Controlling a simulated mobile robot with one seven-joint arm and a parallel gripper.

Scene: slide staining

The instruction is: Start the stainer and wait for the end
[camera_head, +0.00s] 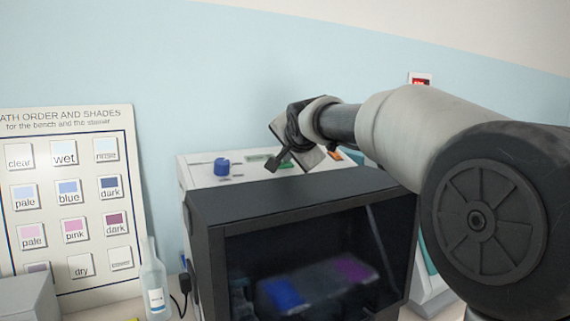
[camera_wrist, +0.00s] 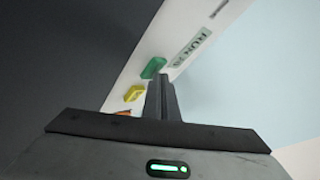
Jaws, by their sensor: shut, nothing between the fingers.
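The stainer (camera_head: 300,205) is a dark box with a front window and a pale control panel along its top back. The panel carries a blue knob (camera_head: 222,167), a small display (camera_wrist: 192,47) with lettering that seems to begin "RUN", a green button (camera_wrist: 153,68), a yellow button (camera_wrist: 134,93) and an orange button (camera_head: 336,155). My gripper (camera_wrist: 163,76) is shut and empty. Its fingertips are right beside the green button in the wrist view; I cannot tell whether they touch it. In the head view my gripper (camera_head: 271,166) is over the panel.
Blurred blue and purple patches (camera_head: 283,293) show behind the stainer window. A chart of baths and shades (camera_head: 75,200) leans at the left. A clear bottle (camera_head: 154,285) and a grey box (camera_head: 28,297) stand below it. A red sign (camera_head: 420,79) is on the wall.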

